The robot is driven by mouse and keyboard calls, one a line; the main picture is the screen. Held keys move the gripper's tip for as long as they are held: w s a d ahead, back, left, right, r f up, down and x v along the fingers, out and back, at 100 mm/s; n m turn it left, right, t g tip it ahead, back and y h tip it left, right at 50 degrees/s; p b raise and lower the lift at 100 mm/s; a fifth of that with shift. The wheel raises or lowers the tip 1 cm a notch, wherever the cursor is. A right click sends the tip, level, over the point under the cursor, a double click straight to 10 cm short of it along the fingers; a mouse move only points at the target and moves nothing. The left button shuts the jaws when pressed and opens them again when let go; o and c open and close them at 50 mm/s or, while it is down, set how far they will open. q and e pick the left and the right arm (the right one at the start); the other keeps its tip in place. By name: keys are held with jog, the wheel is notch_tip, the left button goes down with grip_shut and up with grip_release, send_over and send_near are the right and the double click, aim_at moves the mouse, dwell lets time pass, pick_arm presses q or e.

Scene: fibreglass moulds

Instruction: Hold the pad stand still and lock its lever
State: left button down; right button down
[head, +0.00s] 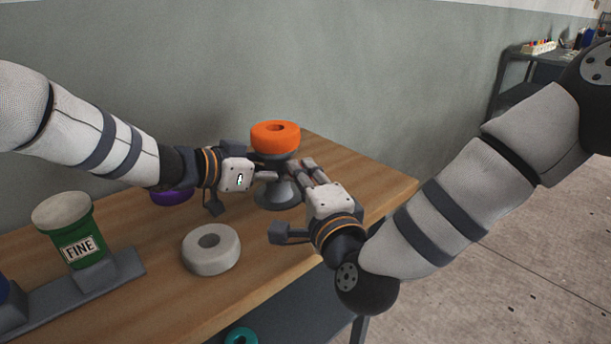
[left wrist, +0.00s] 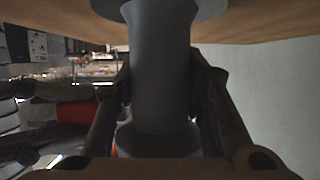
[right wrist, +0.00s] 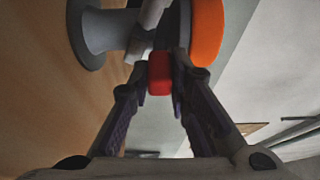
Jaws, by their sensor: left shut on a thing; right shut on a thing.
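The pad stand (head: 277,193) is a dark grey pedestal with a flared foot, upright on the wooden table. An orange ring-shaped pad (head: 275,137) sits on its top. My left gripper (head: 268,173) comes from the left and is shut on the stand's column (left wrist: 162,75), with a finger on each side. My right gripper (head: 300,165) comes from the front right. In the right wrist view its fingertips are shut on the red lever (right wrist: 160,74), between the column and the orange pad. The lever is hidden in the head view.
A white ring pad (head: 211,249) lies on the table in front. A purple pad (head: 172,197) is partly behind my left arm. A green "FINE" container (head: 72,230) stands on a grey rack at the left. A teal ring (head: 241,336) is below the table's front edge.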

pick_arm(q)
jog(key=shift+s, duration=0.1)
pick_arm(e)
jog(key=c, duration=1.5)
grip_release()
jog(key=v, duration=1.2)
pick_arm(q)
jog(key=c, duration=1)
grip_release()
jog(key=shift+o, duration=0.2)
